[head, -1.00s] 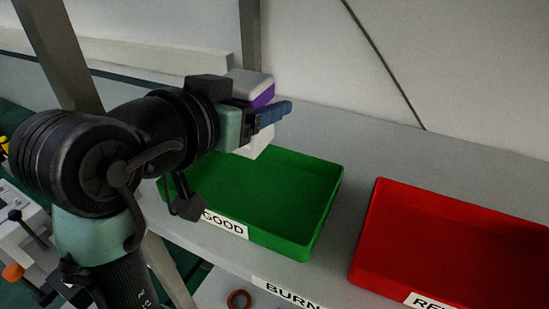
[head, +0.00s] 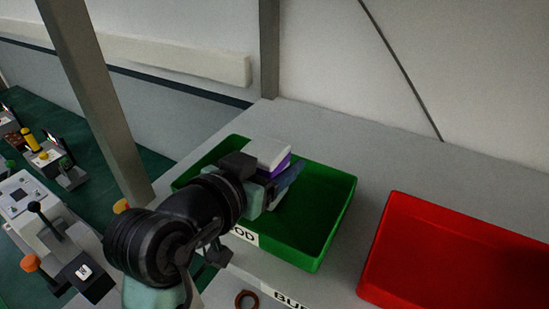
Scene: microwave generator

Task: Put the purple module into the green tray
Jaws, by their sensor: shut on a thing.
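The purple module (head: 268,154) has a white top and a purple band. My gripper (head: 284,181) is shut on it, with a blue finger along its near right side. The module is over the green tray (head: 327,224), toward its left and back part, and looks low. I cannot tell whether it touches the tray floor. The tray is otherwise empty where I can see it. My arm hides the tray's front left part and some of its label.
A red tray (head: 458,249) stands to the right on the same grey shelf (head: 385,160). A grey post (head: 95,100) rises at the left and another (head: 269,50) behind the green tray. A brown ring (head: 246,300) lies below the front edge.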

